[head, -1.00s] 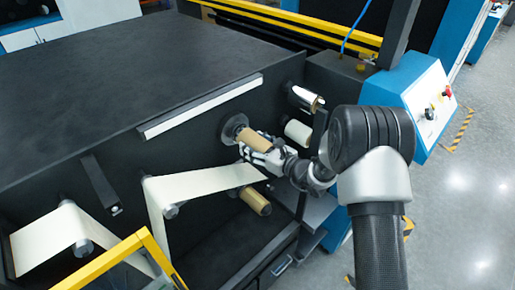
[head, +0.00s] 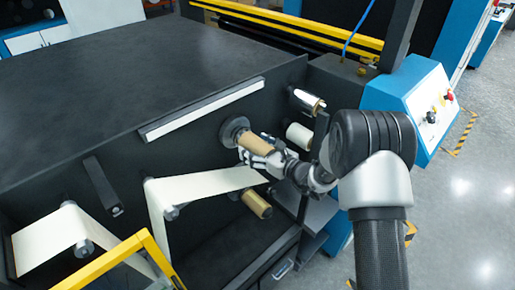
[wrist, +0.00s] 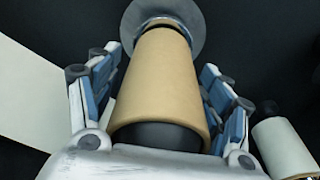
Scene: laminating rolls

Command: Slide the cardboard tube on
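The brown cardboard tube (head: 254,143) is on a dark spindle on the machine's black side panel. It also shows large in the wrist view (wrist: 158,80), lined up with the spindle and round grey flange (wrist: 165,18). A short dark stretch of spindle shows between the tube's far end and the flange. My gripper (wrist: 165,75) has its fingers on both sides of the tube, with narrow dark gaps between them and the cardboard, so it looks open around it. In the head view my gripper (head: 262,152) partly hides the tube's near end.
A second brown core (head: 256,204) sticks out below, a white roll (head: 299,135) and a shiny roll (head: 306,99) to the right. A cream web (head: 205,183) runs close by on the left. A yellow frame (head: 115,262) stands at the front left.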

